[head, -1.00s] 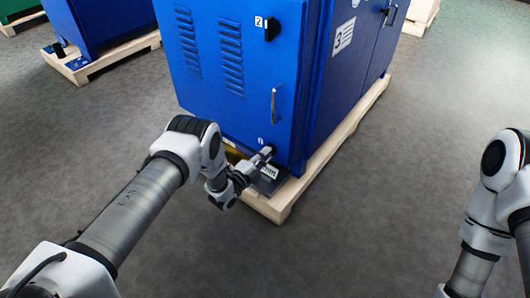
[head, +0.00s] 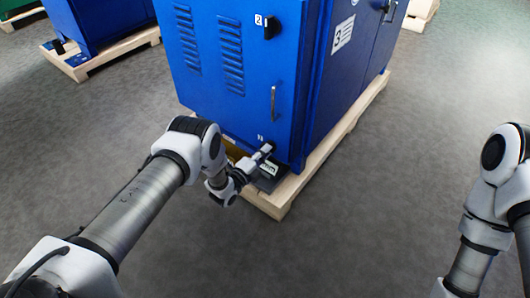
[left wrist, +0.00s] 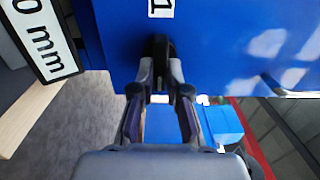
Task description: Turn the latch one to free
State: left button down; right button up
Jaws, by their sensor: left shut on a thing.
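Latch one (left wrist: 162,48) is a small black handle on the blue cabinet's door, below the label "1" (left wrist: 161,8) in the left wrist view. In the head view it sits at the door's lower right corner, largely hidden by my gripper. My left gripper (head: 267,152) has its fingers on the latch; the left wrist view shows both fingertips (left wrist: 160,78) closed around its near end. Latch two (head: 271,27), also black, is higher on the same door beside its label "2". My right gripper is out of view; only part of the right arm shows.
The blue cabinet (head: 215,110) stands on a wooden pallet (head: 325,155). A metal door handle (head: 274,103) is above latch one. A "mm" sign (left wrist: 40,35) is close by in the left wrist view. The grey floor (head: 390,200) to the right is clear.

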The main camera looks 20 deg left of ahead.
pick_arm(q)
jog(key=c, duration=1.2)
grip_release()
jog(key=shift+o, duration=0.2)
jog(key=shift+s, duration=0.1)
jog(key=v, duration=1.1)
jog(key=shift+s+a, duration=0.15)
jog(key=shift+s, duration=0.25)
